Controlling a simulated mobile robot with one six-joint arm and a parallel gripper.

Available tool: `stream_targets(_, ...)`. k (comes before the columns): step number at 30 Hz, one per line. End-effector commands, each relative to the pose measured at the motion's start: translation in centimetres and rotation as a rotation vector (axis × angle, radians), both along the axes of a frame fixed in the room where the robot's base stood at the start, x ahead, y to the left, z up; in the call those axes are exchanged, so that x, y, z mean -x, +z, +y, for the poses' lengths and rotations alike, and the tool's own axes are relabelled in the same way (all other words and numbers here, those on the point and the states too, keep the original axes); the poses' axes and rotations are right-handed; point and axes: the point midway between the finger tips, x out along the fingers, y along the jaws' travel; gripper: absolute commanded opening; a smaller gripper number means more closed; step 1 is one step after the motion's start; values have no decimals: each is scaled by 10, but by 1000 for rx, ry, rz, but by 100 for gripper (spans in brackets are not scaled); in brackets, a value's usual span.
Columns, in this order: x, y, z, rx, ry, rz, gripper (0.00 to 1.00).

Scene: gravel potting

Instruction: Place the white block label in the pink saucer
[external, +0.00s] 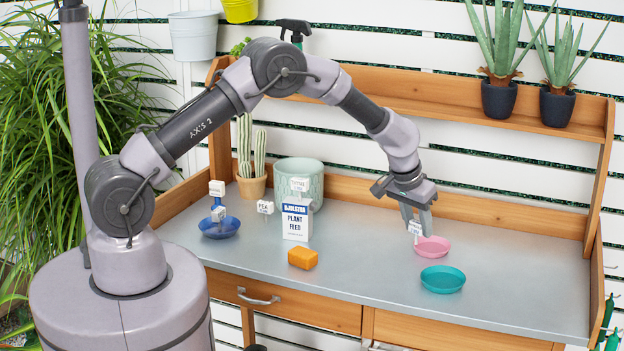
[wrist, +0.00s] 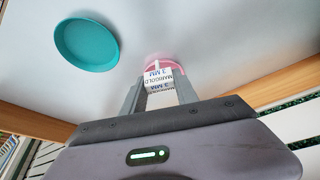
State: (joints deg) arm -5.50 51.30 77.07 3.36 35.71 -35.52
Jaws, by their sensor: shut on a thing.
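My gripper (external: 417,212) points down at the right part of the bench, shut on a white block label (external: 415,228). The wrist view shows the label (wrist: 158,79) between the fingertips (wrist: 158,86), with upside-down print reading MARIGOLD 3 MM. The pink saucer (external: 434,246) lies on the bench at the label; the label overlaps its left edge in the external view. In the wrist view the pink saucer (wrist: 165,57) shows behind the label, partly hidden by it and the fingers. I cannot tell whether the label touches the saucer.
A teal saucer (external: 443,280) lies in front of the pink one. Left are an orange block (external: 303,258), a plant feed box (external: 297,222), a blue saucer (external: 220,229) and other labels, including PEA (external: 265,207). The bench between the orange block and teal saucer is clear.

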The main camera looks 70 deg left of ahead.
Motion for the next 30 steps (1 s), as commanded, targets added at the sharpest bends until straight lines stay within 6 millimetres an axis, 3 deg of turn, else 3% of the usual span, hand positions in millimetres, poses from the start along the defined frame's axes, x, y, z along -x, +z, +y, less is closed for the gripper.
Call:
stream_targets(3, -30, -5, 4, 0, 1, -1, 0)
stream_targets(6, -41, -5, 6, 0, 1, -1, 0)
stream_targets(13, -42, -40, 6, 0, 1, 0, 0)
stream_targets(23, -42, -43, 6, 0, 2, -2, 0)
stream_targets(24, -42, -42, 6, 0, 2, -2, 39)
stream_targets(27, -42, -41, 6, 0, 2, -2, 57)
stream_targets(30, -42, -41, 6, 0, 2, -2, 57)
